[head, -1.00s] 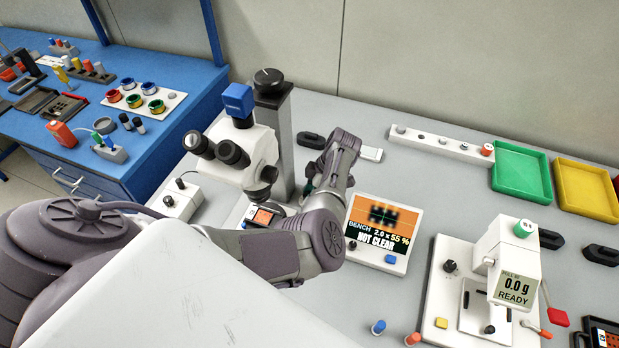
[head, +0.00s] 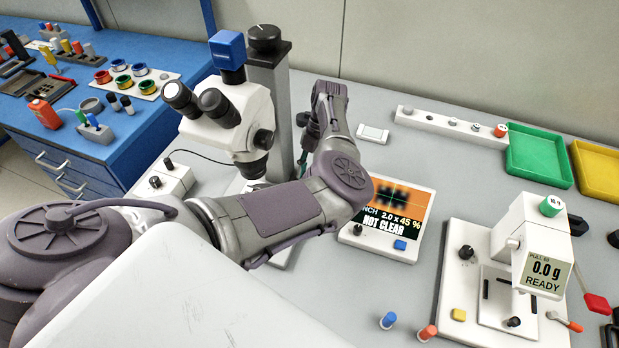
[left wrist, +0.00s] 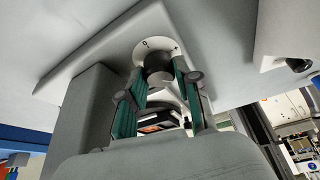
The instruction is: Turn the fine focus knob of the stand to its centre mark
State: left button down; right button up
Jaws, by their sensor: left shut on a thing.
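The microscope stand's grey column (head: 268,85) rises behind the white microscope head (head: 232,125). My left arm crosses in front, and my left gripper (head: 306,138) reaches the column's right side. In the left wrist view the left gripper (left wrist: 161,72) is shut on the dark round fine focus knob (left wrist: 158,62), a green-padded finger on either side. A white dial (left wrist: 146,46) with a "0" mark surrounds the knob. The display (head: 392,218) reads 2.0 x, 45 %, NOT CLEAR, with a blurred dark pattern. My right gripper is not in view.
A white bond-pull tester (head: 525,240) reading 0.0 g READY stands at the right. Green (head: 540,155) and yellow (head: 598,170) trays lie behind it. A control box (head: 172,181) stands left of the microscope.

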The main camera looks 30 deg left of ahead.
pick_arm(q)
jog(key=n+h+b, duration=0.1)
jog(key=n+b, duration=0.1)
jog(key=n, duration=0.1)
jog(key=shift+f, duration=0.2)
jog(key=shift+r+n+h+b, duration=0.1)
jog(key=shift+n+h+b, duration=0.3)
jog(key=shift+n+b, duration=0.45)
jog(key=shift+n, duration=0.25)
jog(key=c, duration=0.8)
grip_release()
jog(key=shift+r, duration=0.1)
jog(key=shift+a+r, duration=0.1)
notch_tip(320, 180, up, 10)
